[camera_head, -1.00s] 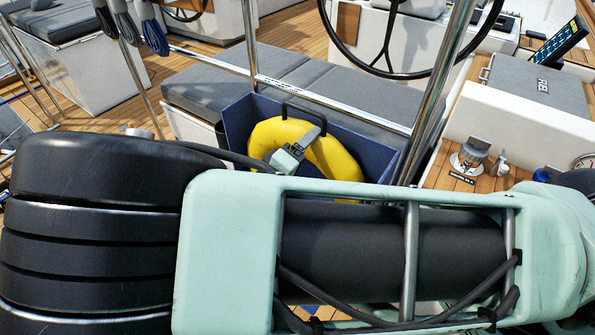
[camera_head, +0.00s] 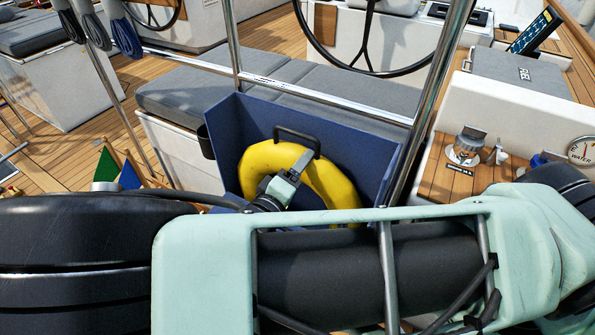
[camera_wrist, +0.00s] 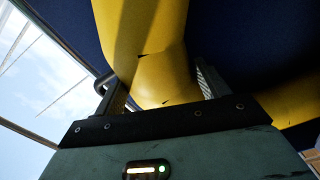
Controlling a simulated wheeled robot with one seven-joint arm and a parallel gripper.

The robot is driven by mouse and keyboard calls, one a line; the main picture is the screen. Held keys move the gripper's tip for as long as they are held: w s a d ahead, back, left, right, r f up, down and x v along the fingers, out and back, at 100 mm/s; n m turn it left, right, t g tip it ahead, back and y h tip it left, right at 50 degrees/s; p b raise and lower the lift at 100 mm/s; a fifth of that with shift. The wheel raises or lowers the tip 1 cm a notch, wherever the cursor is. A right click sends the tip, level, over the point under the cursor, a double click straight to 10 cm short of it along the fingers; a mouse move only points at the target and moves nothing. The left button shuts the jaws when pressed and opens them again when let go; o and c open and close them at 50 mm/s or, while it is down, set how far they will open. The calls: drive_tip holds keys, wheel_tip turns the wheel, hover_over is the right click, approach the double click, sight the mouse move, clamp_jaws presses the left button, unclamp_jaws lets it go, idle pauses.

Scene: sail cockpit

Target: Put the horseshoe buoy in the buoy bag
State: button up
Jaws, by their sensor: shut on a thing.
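The yellow horseshoe buoy (camera_head: 331,179) stands upright, arch upward, within the open top of the blue buoy bag (camera_head: 222,143). Its lower part is hidden behind my arm, so I cannot tell whether it touches the bag's bottom. A black U-shaped handle (camera_head: 297,134) shows at its top. My gripper (camera_head: 302,164) is over the near side of the arch, shut on the buoy. In the wrist view the yellow buoy (camera_wrist: 150,40) sits between the two fingers of my gripper (camera_wrist: 163,88), with dark blue bag wall (camera_wrist: 235,45) behind.
A steel rail (camera_head: 270,82) runs just behind the bag, and a steel post (camera_head: 432,105) stands at its right. Grey cushioned seats (camera_head: 190,88) lie behind. A winch (camera_head: 466,147) is on the right ledge. Small flags (camera_head: 107,167) stand at left. My arm fills the foreground.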

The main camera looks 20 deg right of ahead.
drive_tip(key=o, duration=2.1)
drive_tip(key=shift+c, duration=0.2)
drive_tip(key=v, duration=1.1)
drive_tip(key=s+d+r+g+y, duration=0.1)
drive_tip(key=s+d+g+y, duration=0.35)
drive_tip(key=s+g, duration=0.45)
drive_tip(key=s+a+r+n+y, duration=0.1)
drive_tip(key=s+r+n+y, duration=0.1)
drive_tip(key=r+y, duration=0.3)
drive_tip(key=s+a+r+n+g+y, duration=0.1)
drive_tip(key=s+r+n+y, duration=0.1)
drive_tip(key=r+y, duration=0.3)
wheel_tip(320, 180, up, 3)
drive_tip(key=shift+s+r+g+y+p, duration=0.2)
drive_tip(key=shift+s+g+y+p, duration=0.1)
drive_tip(key=shift+y+p, duration=0.05)
drive_tip(key=shift+r, duration=0.1)
